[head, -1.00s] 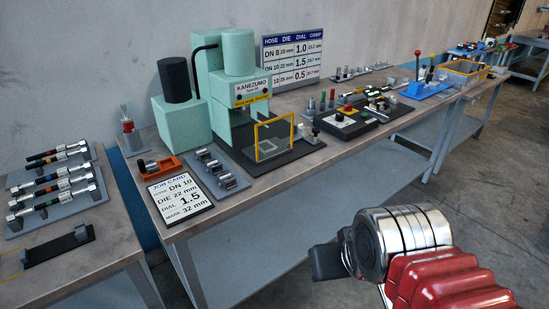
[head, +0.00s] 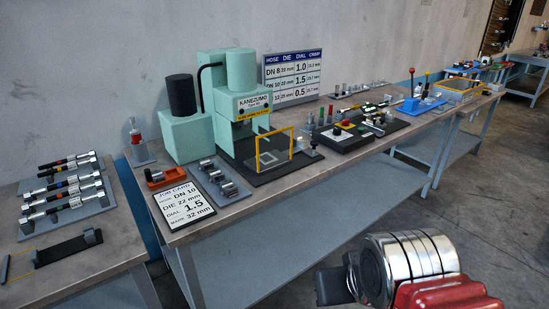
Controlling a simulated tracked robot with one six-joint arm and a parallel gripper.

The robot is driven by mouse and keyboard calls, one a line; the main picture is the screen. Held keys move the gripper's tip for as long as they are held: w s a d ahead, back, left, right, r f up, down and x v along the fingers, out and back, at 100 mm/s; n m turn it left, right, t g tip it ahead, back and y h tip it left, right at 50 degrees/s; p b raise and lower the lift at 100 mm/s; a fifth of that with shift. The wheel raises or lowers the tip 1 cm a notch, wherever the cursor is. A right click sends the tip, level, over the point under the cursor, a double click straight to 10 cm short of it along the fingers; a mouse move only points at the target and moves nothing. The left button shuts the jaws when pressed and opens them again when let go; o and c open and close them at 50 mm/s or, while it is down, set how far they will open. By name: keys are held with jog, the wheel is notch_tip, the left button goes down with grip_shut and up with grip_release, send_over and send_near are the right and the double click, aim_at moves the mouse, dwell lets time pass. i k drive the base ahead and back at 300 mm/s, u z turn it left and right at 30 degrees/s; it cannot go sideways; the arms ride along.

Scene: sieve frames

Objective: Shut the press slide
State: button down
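The mint-green press (head: 249,104), labelled KANEZUMO, stands on a black base plate on the long bench. A yellow-edged clear frame (head: 290,133), which looks like the press slide, stands upright on the plate in front of the press body. It sits out from the press opening, with a gap between them. My gripper (head: 335,286) is at the lower right, in front of the bench and well away from the press. Only its dark end shows beside my silver wrist, and I cannot make out two separate fingers. Nothing is visibly held.
A job card (head: 184,205), a grey die rack (head: 221,178) and an orange tray (head: 165,176) lie left of the press. A black control box (head: 345,137) stands to its right. A hose rack (head: 67,205) is on the left bench. The floor before the bench is clear.

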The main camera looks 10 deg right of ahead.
aim_at(266, 162)
jog(key=u, duration=0.45)
jog(key=i, duration=1.05)
jog(key=u, duration=0.5)
